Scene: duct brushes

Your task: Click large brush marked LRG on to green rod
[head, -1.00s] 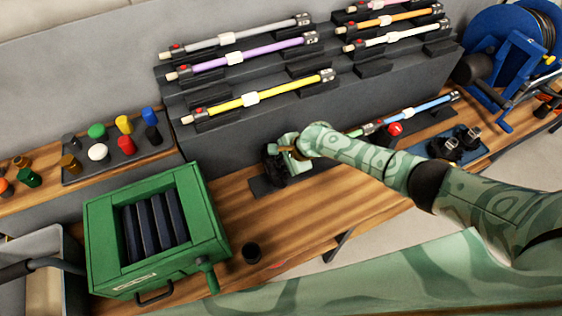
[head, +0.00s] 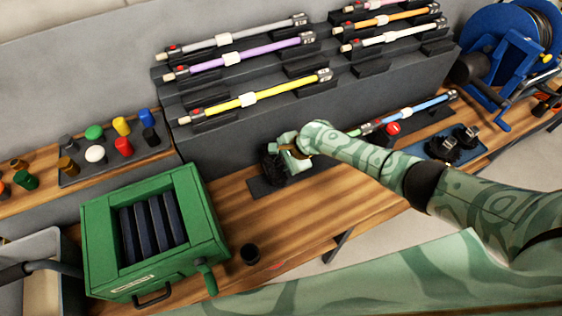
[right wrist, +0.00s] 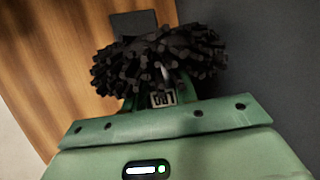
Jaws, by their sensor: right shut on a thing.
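My right gripper (head: 293,152) is shut on the large brush (head: 270,164), low over the bench in front of the rod rack. In the right wrist view the brush (right wrist: 160,60) is a round head of black bristles. Its white label (right wrist: 162,99) appears upside down and seems to read LRG. The fingertips are mostly hidden there. The green rod (head: 354,132) lies low on the bench, to the right of the gripper, and my right forearm hides much of it. My left gripper is not in view.
A dark rack (head: 235,133) holds several coloured rods behind the gripper. A green box (head: 205,245) with dark slats stands front left. A blue tray (head: 440,147) with black brushes and a blue reel (head: 510,50) are at right.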

